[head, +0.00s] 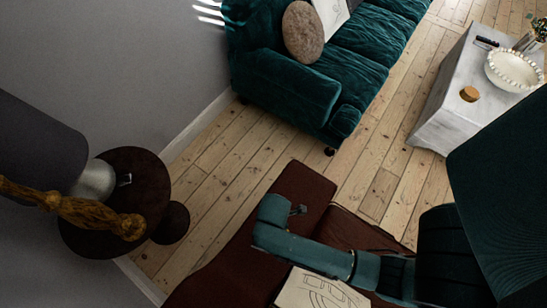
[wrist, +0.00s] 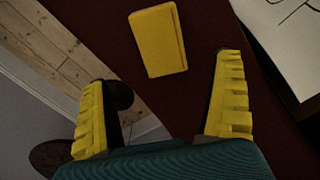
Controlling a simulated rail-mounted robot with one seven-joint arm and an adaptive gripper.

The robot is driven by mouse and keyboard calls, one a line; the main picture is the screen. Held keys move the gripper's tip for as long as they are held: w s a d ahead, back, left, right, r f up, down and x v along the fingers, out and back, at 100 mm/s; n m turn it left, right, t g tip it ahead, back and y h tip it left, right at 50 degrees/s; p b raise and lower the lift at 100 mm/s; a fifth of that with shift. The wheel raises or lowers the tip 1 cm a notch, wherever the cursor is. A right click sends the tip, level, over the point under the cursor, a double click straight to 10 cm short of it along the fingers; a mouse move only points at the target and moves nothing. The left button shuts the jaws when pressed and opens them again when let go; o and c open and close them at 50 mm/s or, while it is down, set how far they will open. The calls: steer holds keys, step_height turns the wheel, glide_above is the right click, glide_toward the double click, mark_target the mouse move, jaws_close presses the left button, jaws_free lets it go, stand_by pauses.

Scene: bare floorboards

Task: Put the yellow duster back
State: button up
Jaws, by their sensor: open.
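A yellow rectangular block (wrist: 158,40), which looks like the duster, lies on a dark red-brown surface (wrist: 205,22) in the wrist view. A darker line runs along its right side. My gripper (wrist: 164,68) is open, with its two yellow ribbed fingers wide apart. The block shows beyond and between the fingertips, touching neither finger. Nothing is held. In the head view my teal arm reaches over the same red-brown surface (head: 300,185). I cannot see the yellow block or the fingers there; the arm may hide them.
A sheet with line drawings (head: 318,292) lies on the red-brown surface. A dark round side table (head: 150,180) with a lamp stands left, a twisted gold object (head: 85,212) before it. A teal sofa (head: 290,90) and a pale table (head: 450,105) with a bowl (head: 514,70) stand beyond open floorboards.

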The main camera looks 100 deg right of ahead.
steer(key=shift+r, duration=0.95)
steer(key=w+d+r+t+h, duration=0.25)
steer(key=w+r, duration=0.45)
steer(key=w, duration=0.4)
steer(key=w+a+r+m+t, duration=0.1)
steer(key=w+r+t, duration=0.3)
steer(key=w+r, duration=0.6)
steer(key=w+r+m+t, duration=0.1)
steer(key=w+r+t, duration=0.5)
steer(key=r, duration=0.6)
steer(key=a+r+t, duration=0.3)
steer(key=a+r, duration=0.1)
steer(key=r, duration=0.6)
steer(key=w+a+r+m+t+y, duration=0.1)
steer(key=a+r+t, duration=0.2)
steer(key=r, duration=0.8)
steer(key=a+r+t+y, duration=0.1)
steer(key=a+r+t, duration=0.2)
steer(key=r, duration=0.7)
steer(key=a, duration=0.2)
steer(key=shift+w+a+r+m+t, duration=0.15)
steer(key=shift+a+r+m+t, duration=0.15)
steer(key=shift+a+t, duration=0.1)
